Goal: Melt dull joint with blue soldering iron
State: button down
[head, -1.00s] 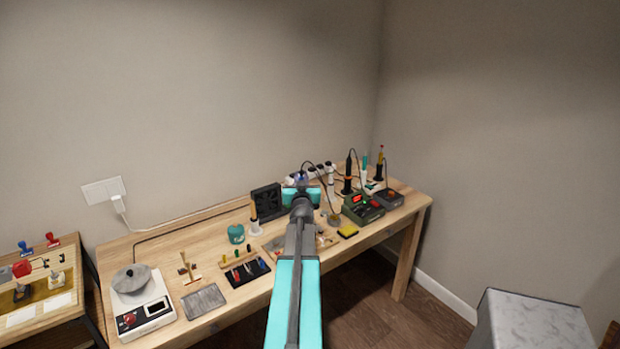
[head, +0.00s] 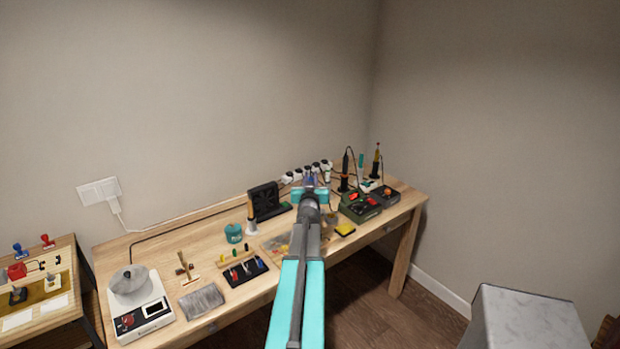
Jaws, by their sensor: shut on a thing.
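My gripper (head: 310,192) is over the back middle of the workbench (head: 160,243), seen from behind along my arm. It is shut on a slim blue thing, which looks like the blue soldering iron (head: 309,181). Only a small blue part shows above the jaws; its tip is hidden. The dull joint cannot be made out. My arm covers part of a work mat (head: 272,243) with small parts on it, just below the gripper.
Right of the gripper stand soldering stations (head: 358,207), upright irons (head: 345,172) and a yellow sponge (head: 345,230). Left are a black fan (head: 264,202), a teal pot (head: 233,233), a black tool tray (head: 246,272) and a hot plate (head: 140,312). A power strip (head: 308,172) lies behind.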

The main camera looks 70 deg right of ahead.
notch_tip(320, 180, down, 6)
dwell(0.7)
jog(key=shift+a+b, duration=0.1)
jog(key=shift+b, duration=1.2)
dwell(1.6)
jog(key=shift+f+b, duration=0.7)
jog(key=shift+b, duration=0.35)
dwell(1.2)
jog(key=shift+f+b, duration=0.1)
jog(key=shift+b, duration=0.4)
dwell(1.4)
